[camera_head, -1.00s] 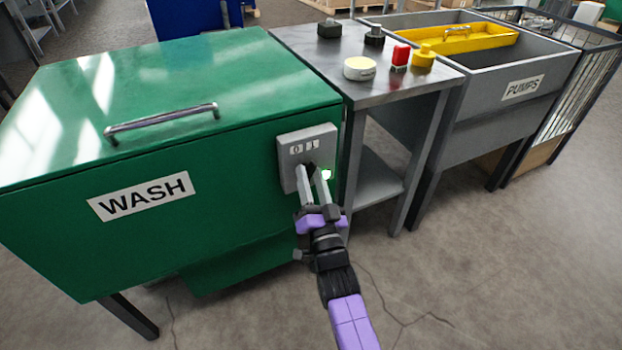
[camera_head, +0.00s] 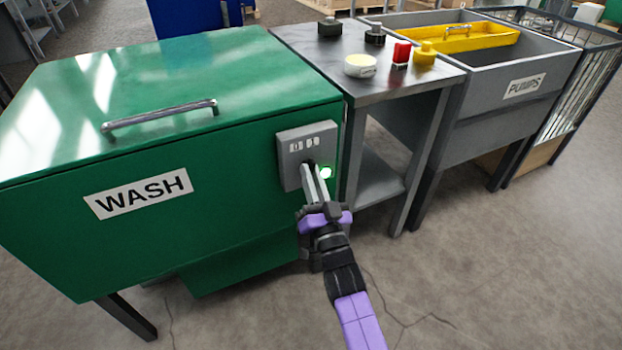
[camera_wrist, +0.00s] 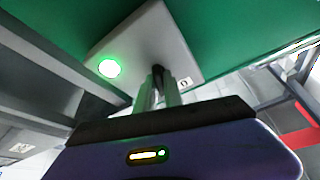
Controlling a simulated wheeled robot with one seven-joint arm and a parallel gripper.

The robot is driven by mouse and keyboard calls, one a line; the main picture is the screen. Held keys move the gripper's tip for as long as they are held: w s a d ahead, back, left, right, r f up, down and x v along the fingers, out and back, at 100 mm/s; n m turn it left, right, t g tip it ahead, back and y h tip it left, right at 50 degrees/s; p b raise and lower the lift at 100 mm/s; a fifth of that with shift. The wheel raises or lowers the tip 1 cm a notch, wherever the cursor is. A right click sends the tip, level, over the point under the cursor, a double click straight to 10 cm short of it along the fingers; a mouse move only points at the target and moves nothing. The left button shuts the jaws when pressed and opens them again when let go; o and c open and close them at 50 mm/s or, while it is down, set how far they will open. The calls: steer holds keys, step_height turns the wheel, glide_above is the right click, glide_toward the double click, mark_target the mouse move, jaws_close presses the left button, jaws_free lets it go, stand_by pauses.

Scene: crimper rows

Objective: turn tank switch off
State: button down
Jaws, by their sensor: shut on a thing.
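The green wash tank (camera_head: 225,215) carries a grey switch box (camera_head: 292,146) on its front right, with small white 0 and 1 labels. A green lamp (camera_head: 326,173) on the box is lit; it also glows in the wrist view (camera_wrist: 109,68). My gripper (camera_head: 310,168) is at the lower middle of the box, shut on the dark switch knob. The knob (camera_wrist: 158,70) shows as a dark piece between the fingertips in the wrist view. The fingers hide most of it, so I cannot tell its exact angle.
A steel table (camera_head: 385,85) stands right of the tank, bearing a round cream-topped tub (camera_head: 360,67), a red block (camera_head: 401,53), a yellow piece (camera_head: 425,54) and dark knobs. A grey PUMPS basin (camera_head: 480,95) stands beyond. The floor in front is clear.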

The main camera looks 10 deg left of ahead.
steer(key=shift+w+d+n+g+y, duration=0.1)
steer(key=shift+n+g+y, duration=0.75)
steer(key=shift+n, duration=1.6)
steer(key=shift+w+d+n+g+y, duration=0.1)
steer(key=shift+n+g+y, duration=0.75)
steer(key=shift+n, duration=1.65)
steer(key=shift+d+n+g+y, duration=0.1)
steer(key=shift+n+g+y, duration=0.4)
steer(key=shift+n+y, duration=1.35)
steer(key=shift+n+h, duration=0.65)
steer(key=shift+n, duration=0.15)
steer(key=c, duration=1.5)
jaws_free()
steer(key=shift+o, duration=0.2)
